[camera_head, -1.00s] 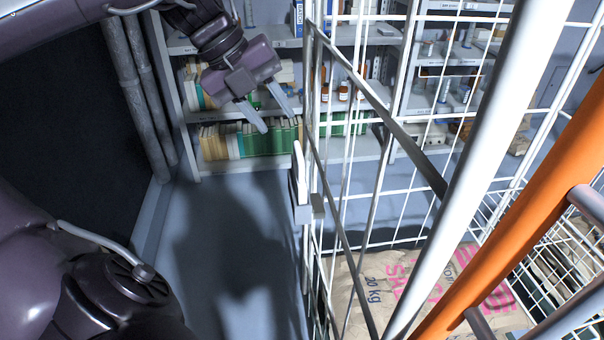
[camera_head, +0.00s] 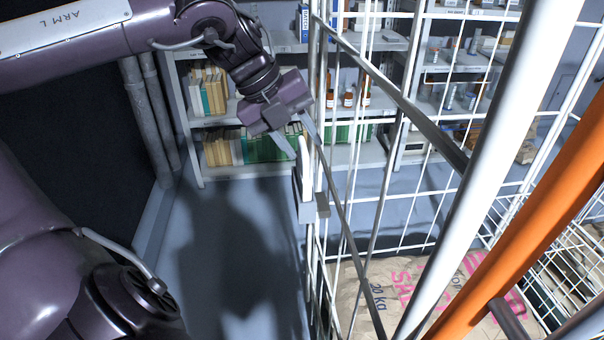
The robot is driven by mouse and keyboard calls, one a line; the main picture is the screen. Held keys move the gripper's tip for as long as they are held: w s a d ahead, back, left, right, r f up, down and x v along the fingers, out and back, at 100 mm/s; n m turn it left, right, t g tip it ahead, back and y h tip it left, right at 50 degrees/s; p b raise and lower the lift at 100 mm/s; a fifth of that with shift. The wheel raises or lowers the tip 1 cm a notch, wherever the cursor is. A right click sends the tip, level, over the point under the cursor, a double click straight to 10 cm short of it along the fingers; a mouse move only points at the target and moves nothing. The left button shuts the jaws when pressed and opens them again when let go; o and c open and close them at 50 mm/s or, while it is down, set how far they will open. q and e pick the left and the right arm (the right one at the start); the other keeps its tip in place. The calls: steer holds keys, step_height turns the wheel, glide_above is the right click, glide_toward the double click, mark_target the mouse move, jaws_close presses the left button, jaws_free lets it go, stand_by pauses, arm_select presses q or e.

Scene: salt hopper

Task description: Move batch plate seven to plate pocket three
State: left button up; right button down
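My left gripper (camera_head: 308,152) reaches in from the upper left. Just below the fingertips, a thin white plate-like piece (camera_head: 305,168) stands upright in a grey bracket (camera_head: 307,210) on the left edge of the wire cage. I cannot read a number on it, so I cannot tell if it is batch plate seven. Whether a finger touches it I cannot tell. No pocket labelled three can be made out. My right gripper is not in view.
The white wire cage (camera_head: 416,236) holds a brown salt sack (camera_head: 405,285). A thick white post and an orange pole (camera_head: 520,225) cross the right side. Shelves with books (camera_head: 240,148) and bottles stand behind. The floor (camera_head: 225,230) left of the cage is clear.

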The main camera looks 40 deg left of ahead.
arm_select(q)
jaws_close()
stand_by(0.5)
steer(key=shift+r, duration=0.15)
steer(key=shift+r+p, duration=0.15)
steer(key=shift+p, duration=0.15)
step_height(320, 180, up, 7)
steer(key=p, duration=0.7)
glide_above(299, 167)
stand_by(0.5)
stand_by(0.3)
